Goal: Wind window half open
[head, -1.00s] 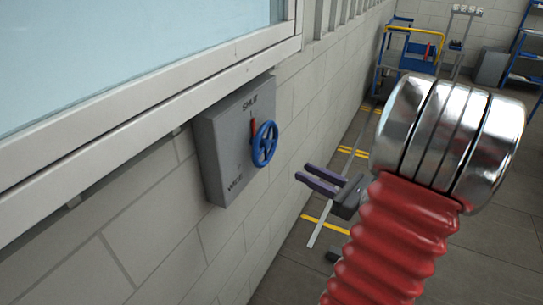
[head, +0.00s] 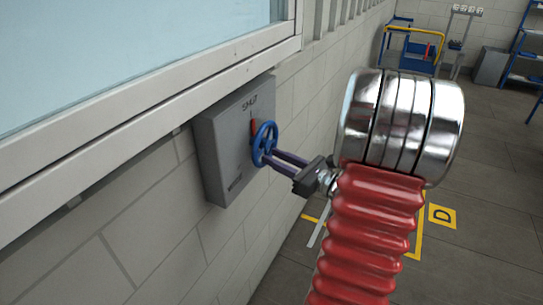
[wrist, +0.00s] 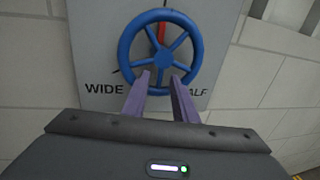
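A blue spoked handwheel (head: 264,143) is mounted on a grey wall box (head: 225,150) below the window (head: 130,45). The wheel also shows in the wrist view (wrist: 126,48). A red pointer (head: 253,127) behind the wheel points up toward the SHUT mark; it also shows in the wrist view (wrist: 161,32). WIDE is readable at left, and HALF is partly covered at right. My gripper (head: 276,157) is at the wheel's lower side. In the wrist view its purple fingers (wrist: 160,78) are apart, overlapping the lower rim; I cannot tell whether they touch it.
The white window frame (head: 150,112) juts out above the box. A block wall (head: 130,225) surrounds it. A blue trolley (head: 410,50) and shelves (head: 530,55) stand far back. The floor at right is open, with yellow markings (head: 442,216).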

